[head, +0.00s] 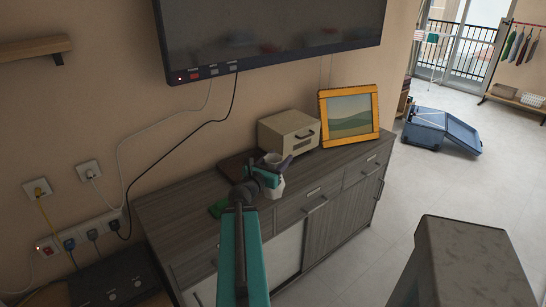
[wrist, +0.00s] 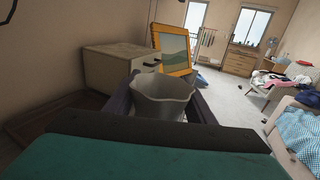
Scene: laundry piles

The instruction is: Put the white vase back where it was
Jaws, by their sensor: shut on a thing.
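The white vase (head: 277,189) is in my gripper (head: 274,165), over the front part of the grey wooden sideboard (head: 190,215). In the wrist view the vase (wrist: 162,98) stands between the two dark fingers of my gripper (wrist: 161,90), its open rim facing up. My gripper is shut on it. In the head view the gripper and arm cover much of the vase. I cannot tell whether its base touches the sideboard top.
A cream box (head: 290,133) and a yellow picture frame (head: 349,115) stand behind and to the right. A television (head: 270,35) hangs above. The sideboard's left top is clear.

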